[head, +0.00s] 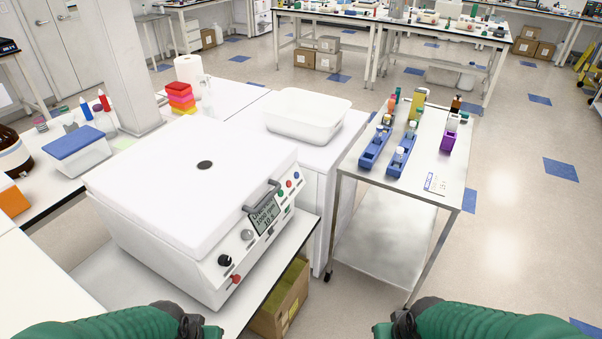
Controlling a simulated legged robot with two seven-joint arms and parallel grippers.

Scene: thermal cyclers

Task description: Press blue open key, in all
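A large white benchtop machine (190,185) with a closed flat lid stands at centre left. Its front panel has a display (264,217) with an rpm reading, a dark handle, knobs and small coloured keys. A small blue key (289,184) sits near the panel's right end, close to a red key (296,175) and a green key (280,194). My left gripper (203,328) is at the bottom edge, below and in front of the machine. My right gripper (390,326) is at the bottom edge, right of the machine. Both are apart from the panel; their fingers are mostly cut off.
A steel cart (400,178) with blue racks (376,147) and bottles stands to the right. A white tub (306,114) sits behind the machine. A cardboard box (281,300) is under the machine's bench. The floor right of the cart is open.

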